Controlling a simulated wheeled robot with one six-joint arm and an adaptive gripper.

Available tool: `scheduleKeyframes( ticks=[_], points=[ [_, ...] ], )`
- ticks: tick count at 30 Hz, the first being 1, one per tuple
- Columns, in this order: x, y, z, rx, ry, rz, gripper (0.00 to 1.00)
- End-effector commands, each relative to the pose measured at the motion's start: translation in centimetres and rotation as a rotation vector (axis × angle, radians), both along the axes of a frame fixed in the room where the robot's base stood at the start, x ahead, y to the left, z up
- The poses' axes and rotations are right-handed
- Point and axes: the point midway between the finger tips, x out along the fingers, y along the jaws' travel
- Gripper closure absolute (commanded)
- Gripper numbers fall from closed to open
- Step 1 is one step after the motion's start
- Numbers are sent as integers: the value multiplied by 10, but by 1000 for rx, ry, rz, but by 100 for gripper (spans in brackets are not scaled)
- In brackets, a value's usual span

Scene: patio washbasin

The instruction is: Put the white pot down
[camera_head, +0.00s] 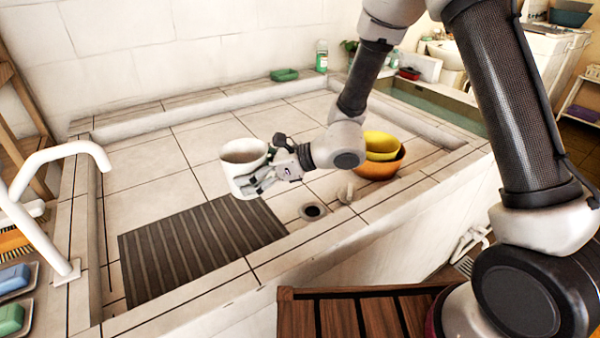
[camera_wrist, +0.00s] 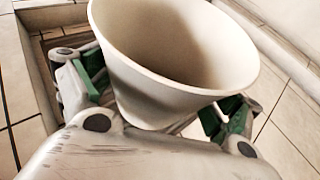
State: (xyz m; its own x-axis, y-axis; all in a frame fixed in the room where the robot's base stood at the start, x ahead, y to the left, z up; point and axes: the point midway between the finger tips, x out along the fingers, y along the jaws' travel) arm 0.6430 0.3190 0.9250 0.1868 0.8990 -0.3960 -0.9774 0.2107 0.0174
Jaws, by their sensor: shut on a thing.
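The white pot (camera_head: 243,157) is in my gripper (camera_head: 262,180), over the tiled basin in the head view. It looks upright and empty. In the wrist view the pot (camera_wrist: 175,60) fills the upper middle, with its wide mouth toward the camera. The green-padded fingers of my gripper (camera_wrist: 160,110) are on both sides of it, shut on it. The pot is above or near the back right corner of the dark ribbed mat (camera_head: 200,245). I cannot tell whether its base touches anything.
A drain hole (camera_head: 313,211) and a small peg (camera_head: 346,193) are right of the mat. Yellow (camera_head: 381,144) and orange (camera_head: 378,168) bowls stand further right. A white faucet (camera_head: 50,160) rises at the left. A green soap dish (camera_head: 284,75) and a bottle (camera_head: 321,56) are on the back ledge. The basin floor behind the mat is clear.

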Motion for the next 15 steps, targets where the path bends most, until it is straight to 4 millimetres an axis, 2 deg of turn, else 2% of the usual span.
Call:
scheduleKeyframes(
  ticks=[1,6,12,15],
  points=[
    [27,-17,-5,-1,-2,-50,38],
    [109,-76,-19,-4,-14,-201,38],
    [185,-138,-30,-5,-25,-341,38],
    [211,-157,-32,-3,-31,-382,38]
  ],
)
